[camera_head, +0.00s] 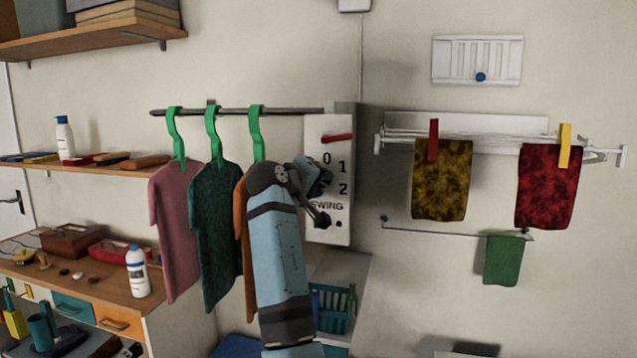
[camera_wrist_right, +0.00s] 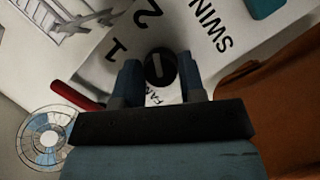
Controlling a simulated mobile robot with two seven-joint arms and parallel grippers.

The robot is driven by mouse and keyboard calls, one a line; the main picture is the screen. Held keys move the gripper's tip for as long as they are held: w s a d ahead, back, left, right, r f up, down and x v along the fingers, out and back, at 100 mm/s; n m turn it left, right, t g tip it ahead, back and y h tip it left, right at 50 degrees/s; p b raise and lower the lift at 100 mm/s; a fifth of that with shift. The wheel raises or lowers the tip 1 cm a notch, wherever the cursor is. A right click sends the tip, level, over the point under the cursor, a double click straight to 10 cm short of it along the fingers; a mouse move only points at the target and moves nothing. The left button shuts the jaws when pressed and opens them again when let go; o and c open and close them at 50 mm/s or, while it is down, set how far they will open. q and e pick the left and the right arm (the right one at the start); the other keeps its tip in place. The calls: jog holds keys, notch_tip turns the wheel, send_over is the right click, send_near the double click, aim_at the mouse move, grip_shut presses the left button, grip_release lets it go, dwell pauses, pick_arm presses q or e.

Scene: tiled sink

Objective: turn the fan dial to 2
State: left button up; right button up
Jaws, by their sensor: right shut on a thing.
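The fan dial (camera_wrist_right: 160,68) is a round dark knob with a pale line across it, seen in the right wrist view. Its line runs roughly up toward the printed 2; I cannot tell which end is the pointer. My right gripper (camera_wrist_right: 159,75) is shut on the dial, one finger on each side. In the head view, the right gripper (camera_head: 318,190) is at the white panel (camera_head: 340,225), left of the printed 0, 1 and 2, and hides the dial. The word FAN shows partly between the fingers. My left gripper is out of view.
A red lever (camera_head: 338,138) sticks out above the numbers. Shirts on green hangers, including a teal shirt (camera_head: 215,230), hang close to the left of my arm. A drying rack (camera_head: 400,138) with cloths is on the right. A teal basket (camera_head: 335,310) stands below the panel.

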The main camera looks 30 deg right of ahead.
jog(key=o, duration=0.9)
jog(key=shift+b+v, duration=0.65)
jog(key=shift+v, duration=6.25)
